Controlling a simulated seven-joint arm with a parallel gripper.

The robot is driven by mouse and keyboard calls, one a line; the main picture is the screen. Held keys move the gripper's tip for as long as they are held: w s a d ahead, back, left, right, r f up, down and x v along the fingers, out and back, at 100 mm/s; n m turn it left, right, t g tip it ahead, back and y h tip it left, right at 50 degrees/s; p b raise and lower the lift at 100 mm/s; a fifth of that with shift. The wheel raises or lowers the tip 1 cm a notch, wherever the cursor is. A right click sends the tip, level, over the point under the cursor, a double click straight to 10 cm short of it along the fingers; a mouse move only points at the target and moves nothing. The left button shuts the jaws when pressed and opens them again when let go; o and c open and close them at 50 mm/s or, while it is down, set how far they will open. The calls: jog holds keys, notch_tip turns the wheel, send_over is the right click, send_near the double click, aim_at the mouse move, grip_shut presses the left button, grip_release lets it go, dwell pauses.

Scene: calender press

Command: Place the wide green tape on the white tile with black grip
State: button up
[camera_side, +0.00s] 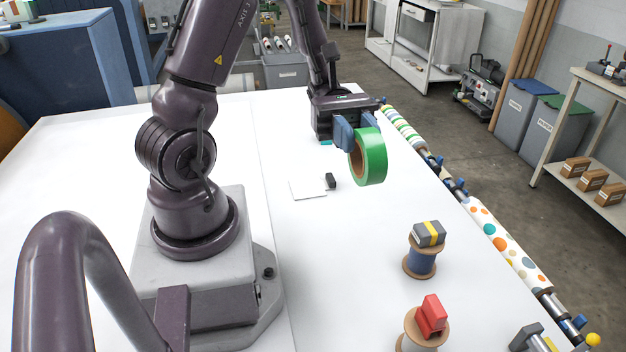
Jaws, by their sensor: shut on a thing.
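The wide green tape (374,160) is a thick green roll with a tan core, held upright on its edge. My gripper (356,140), with blue fingers, is shut on the tape's left side and holds it up in the air over the right part of the white table. The white tile (307,190) lies flat on the table, left of and below the tape in the picture. A small black grip (331,181) stands at the tile's right edge. The tape is apart from the tile. The far finger is partly hidden by the tape.
A spool with a grey and yellow block (428,234) and a spool with a red block (432,317) stand at the table's front right. Rollers with dotted material (500,243) run along the right edge. A small teal thing (326,142) lies below my gripper. Table around the tile is clear.

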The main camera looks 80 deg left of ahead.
jog(key=s+a+f+m+g+y, duration=0.1)
jog(key=s+a+m+g+y, duration=0.3)
jog(key=s+m+g+y, duration=1.05)
jog(key=w+a+r+m+y, duration=0.6)
jog(key=a+r+m+y, duration=0.3)
jog(key=m+y, duration=0.55)
jog(key=n+y, duration=0.1)
jog(key=y, duration=0.1)
send_over(323, 190)
jog(key=shift+t, duration=0.35)
jog(key=f, duration=2.7)
jog(key=shift+s+d+f, duration=0.15)
jog(key=shift+d+f, duration=0.15)
jog(key=shift+f, duration=0.05)
jog(key=shift+a+f, duration=0.15)
jog(key=shift+f, duration=0.05)
jog(key=shift+w+a+f, duration=0.1)
jog(key=shift+w+f, duration=0.1)
jog(key=shift+f, duration=1.45)
